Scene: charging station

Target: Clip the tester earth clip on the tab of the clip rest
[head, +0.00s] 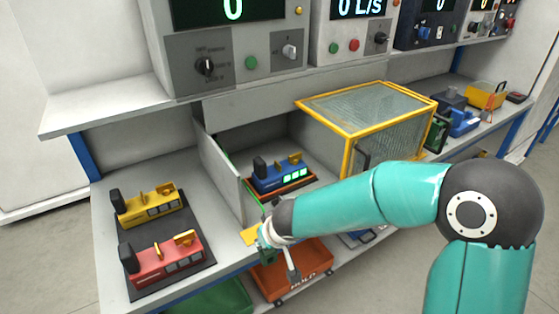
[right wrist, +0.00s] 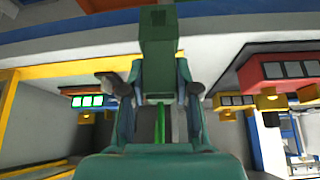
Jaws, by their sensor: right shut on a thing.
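My right gripper (head: 266,242) is at the front edge of the bench, below and in front of the blue device (head: 280,175) with green lights. In the right wrist view the right gripper (right wrist: 158,95) is shut on a green block-like thing (right wrist: 157,50), apparently the tester earth clip. A green strip (right wrist: 161,122) shows between the fingers. A small yellow plate (head: 250,236) shows just left of the gripper in the head view; I cannot tell whether it is the clip rest's tab. Contact with any tab cannot be made out. My left gripper is not in view.
Yellow (head: 150,205) and red (head: 165,258) devices stand on a dark mat at the left. A yellow-framed glass guard (head: 375,105) stands at the right of the bay. An orange-red bin (head: 310,262) and a green bin (head: 215,300) lie below the front edge.

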